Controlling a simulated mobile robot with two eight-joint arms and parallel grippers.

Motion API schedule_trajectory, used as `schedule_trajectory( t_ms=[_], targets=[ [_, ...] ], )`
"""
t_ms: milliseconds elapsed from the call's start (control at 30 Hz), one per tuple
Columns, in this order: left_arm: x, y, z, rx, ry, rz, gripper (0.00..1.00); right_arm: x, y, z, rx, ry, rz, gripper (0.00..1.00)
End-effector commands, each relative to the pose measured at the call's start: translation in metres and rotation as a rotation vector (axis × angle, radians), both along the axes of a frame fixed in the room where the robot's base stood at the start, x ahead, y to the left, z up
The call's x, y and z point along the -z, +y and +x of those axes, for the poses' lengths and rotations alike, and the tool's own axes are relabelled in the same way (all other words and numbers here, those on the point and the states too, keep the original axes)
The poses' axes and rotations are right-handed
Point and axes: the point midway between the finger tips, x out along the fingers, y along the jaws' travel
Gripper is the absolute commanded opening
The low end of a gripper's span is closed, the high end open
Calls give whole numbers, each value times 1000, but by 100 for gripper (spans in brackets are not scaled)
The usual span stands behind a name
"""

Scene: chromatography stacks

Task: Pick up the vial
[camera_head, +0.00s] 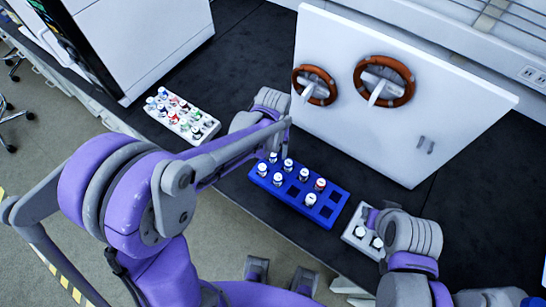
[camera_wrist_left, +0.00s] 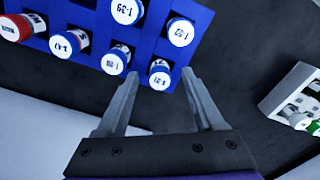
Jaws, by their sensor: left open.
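A blue rack (camera_head: 287,199) holds several white-capped vials and one red-topped vial (camera_head: 320,184); some of its slots are empty. My left gripper (camera_head: 284,140) hangs over the rack's far left end in the head view. In the left wrist view my left gripper (camera_wrist_left: 159,76) is open, with its fingertips at the rack's edge (camera_wrist_left: 203,18). A white-capped vial marked 1-21 (camera_wrist_left: 160,74) lies between the fingertips; another vial (camera_wrist_left: 114,63) is just beside the left finger. Contact cannot be told. My right arm is at the lower right; its fingers are not clearly visible.
A white rack (camera_head: 209,131) with several coloured vials stands at the left; it also shows in the wrist view (camera_wrist_left: 275,97). A small grey tray (camera_head: 352,239) with vials sits near my right arm. A white cabinet (camera_head: 390,135) with two red-brown rings stands behind. Dark bench between is clear.

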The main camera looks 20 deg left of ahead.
Motion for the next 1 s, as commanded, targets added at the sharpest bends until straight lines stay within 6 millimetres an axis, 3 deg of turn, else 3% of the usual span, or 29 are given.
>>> schedule_trajectory(
  t_ms=[100,333,733,1000],
  targets=[
    [10,0,0,0,0,0,69,1,0,0,0,1,0,30],
    [11,0,0,0,0,0,69,1,0,0,0,1,0,30],
    [11,0,0,0,0,0,0,1,0,0,0,1,0,30],
    [11,0,0,0,0,0,0,1,0,0,0,1,0,30]
  ],
)
